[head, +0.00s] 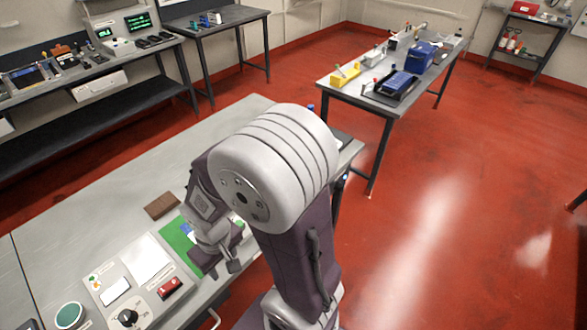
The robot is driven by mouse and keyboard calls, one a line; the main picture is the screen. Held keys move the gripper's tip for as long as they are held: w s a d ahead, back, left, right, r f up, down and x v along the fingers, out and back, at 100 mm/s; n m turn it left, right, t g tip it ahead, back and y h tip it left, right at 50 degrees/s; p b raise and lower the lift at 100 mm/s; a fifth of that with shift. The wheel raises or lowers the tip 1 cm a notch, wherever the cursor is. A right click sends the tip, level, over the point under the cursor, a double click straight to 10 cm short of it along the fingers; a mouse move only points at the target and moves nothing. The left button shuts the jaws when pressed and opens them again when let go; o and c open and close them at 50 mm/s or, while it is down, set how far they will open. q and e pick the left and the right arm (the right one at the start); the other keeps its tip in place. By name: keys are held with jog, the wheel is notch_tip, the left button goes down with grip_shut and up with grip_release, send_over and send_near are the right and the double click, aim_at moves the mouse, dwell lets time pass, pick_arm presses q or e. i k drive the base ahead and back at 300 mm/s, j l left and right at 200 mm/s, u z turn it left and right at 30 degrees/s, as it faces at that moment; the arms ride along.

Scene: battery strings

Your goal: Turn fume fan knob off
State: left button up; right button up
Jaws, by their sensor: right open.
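A black round knob (127,317) with a light pointer mark sits on a pale control panel (112,297) at the lower left of the head view. The picture's bottom edge is close below it. I cannot read its label, so I cannot tell which setting it points to. My right gripper (223,268) is open, pointing down over the bench to the right of the panel. It is apart from the knob, and my right arm hides part of the bench behind it. My left gripper is not in view.
The panel also carries a red switch (170,287) and a white plate (147,258). A green mat (177,234) and a brown block (162,205) lie near my right gripper. A round green-topped item (69,315) stands left of the panel. The bench's far left part is clear.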

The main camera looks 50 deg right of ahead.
aim_at(339, 186)
jog(key=z, duration=2.2)
jog(key=i+l+u, duration=0.15)
jog(key=i+l, duration=0.2)
jog(key=i+l+u, duration=0.15)
jog(key=i+l, duration=0.15)
jog(key=l, duration=0.3)
